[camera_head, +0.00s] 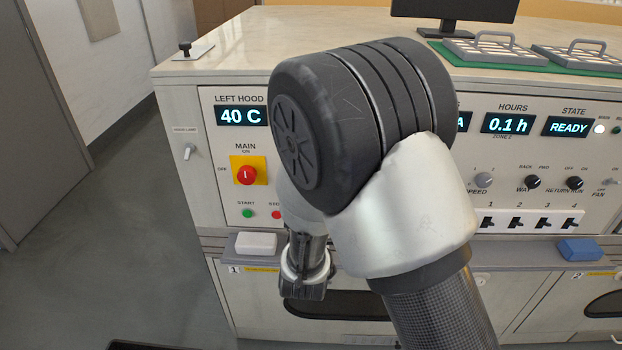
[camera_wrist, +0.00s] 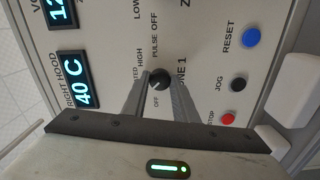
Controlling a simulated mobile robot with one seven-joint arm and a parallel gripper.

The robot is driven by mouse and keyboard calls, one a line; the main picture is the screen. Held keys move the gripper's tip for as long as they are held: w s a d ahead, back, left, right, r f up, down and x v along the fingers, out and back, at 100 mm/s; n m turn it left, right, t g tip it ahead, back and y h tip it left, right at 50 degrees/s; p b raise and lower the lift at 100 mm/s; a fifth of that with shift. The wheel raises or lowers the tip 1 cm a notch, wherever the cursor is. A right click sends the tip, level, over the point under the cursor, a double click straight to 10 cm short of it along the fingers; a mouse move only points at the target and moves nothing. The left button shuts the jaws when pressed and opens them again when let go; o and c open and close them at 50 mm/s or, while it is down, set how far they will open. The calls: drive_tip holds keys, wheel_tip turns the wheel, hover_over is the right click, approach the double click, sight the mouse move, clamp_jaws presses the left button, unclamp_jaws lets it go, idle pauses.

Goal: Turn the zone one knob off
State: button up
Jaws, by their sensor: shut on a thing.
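The zone one knob (camera_wrist: 160,78) is a small black round knob on the light panel in the wrist view. Part of a "ZONE 1" label and the words OFF, HIGH and LOW stand around it. My gripper (camera_wrist: 159,86) is shut on the knob, one grey finger on each side. The fingers cover part of the panel and lettering. I cannot clearly tell which mark the knob points at. In the head view my arm hides the zone one knob and the gripper tips.
In the wrist view, a blue reset button (camera_wrist: 251,38), black jog button (camera_wrist: 239,84) and red stop button (camera_wrist: 228,118) lie right of the fingers. The right hood display (camera_wrist: 84,92) reads 40 C. A red main switch (camera_head: 246,175) shows in the head view.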

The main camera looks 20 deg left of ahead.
drive_tip(key=shift+n+p, duration=1.75)
drive_tip(key=shift+n, duration=1.65)
drive_tip(key=o, duration=1.1)
drive_tip(key=shift+c, duration=0.2)
drive_tip(key=p+v, duration=0.4)
drive_tip(key=v, duration=1.3)
drive_tip(key=shift+s+d, duration=0.2)
